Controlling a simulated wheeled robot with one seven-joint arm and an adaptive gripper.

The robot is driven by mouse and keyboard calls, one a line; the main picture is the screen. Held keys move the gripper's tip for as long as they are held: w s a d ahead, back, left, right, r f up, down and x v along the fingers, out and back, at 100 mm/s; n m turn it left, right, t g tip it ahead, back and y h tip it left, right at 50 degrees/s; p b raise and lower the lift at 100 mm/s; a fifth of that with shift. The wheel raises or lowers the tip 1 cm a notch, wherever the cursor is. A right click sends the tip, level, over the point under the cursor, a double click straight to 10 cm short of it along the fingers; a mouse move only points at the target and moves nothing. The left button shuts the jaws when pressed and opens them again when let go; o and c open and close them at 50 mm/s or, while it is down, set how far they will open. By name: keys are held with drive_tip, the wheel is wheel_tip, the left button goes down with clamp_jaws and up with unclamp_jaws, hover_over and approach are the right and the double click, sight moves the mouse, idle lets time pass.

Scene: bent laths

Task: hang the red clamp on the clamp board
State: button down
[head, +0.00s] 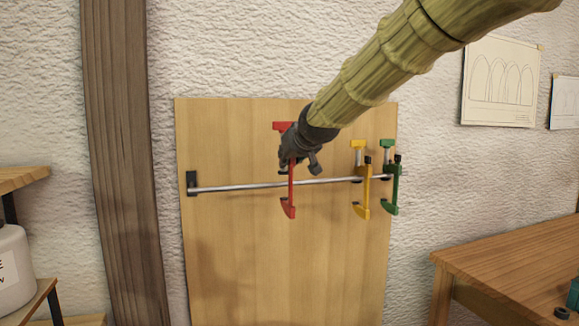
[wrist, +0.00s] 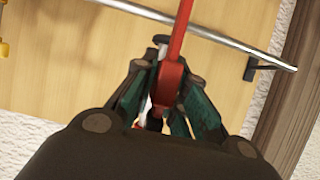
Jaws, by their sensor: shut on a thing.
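The red clamp (head: 291,187) is held upright in front of the clamp board (head: 235,250), a wooden panel with a metal rail (head: 235,187) across it. My gripper (head: 293,155) is shut on the clamp's upper part and partly hides it. In the wrist view, the red clamp (wrist: 174,75) sits between the fingers of my gripper (wrist: 168,95), and its bar crosses the rail (wrist: 215,37) in the picture. I cannot tell whether the clamp touches or rests on the rail.
A yellow clamp (head: 361,185) and a green clamp (head: 391,185) hang at the rail's right end. The rail's left part is free. A wooden post (head: 125,150) stands left of the board, and a wooden table (head: 510,260) stands at the right.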

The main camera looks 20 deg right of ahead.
drive_tip(key=b, duration=0.7)
drive_tip(key=shift+w, duration=0.3)
drive_tip(key=shift+w+r+p, duration=0.25)
drive_tip(key=shift+w+p, duration=0.05)
drive_tip(key=w, duration=0.4)
drive_tip(key=w+p, duration=0.1)
drive_tip(key=w, duration=0.1)
drive_tip(key=shift+f, duration=0.3)
drive_tip(key=shift+f+b, duration=0.95)
drive_tip(key=shift+f, duration=1.3)
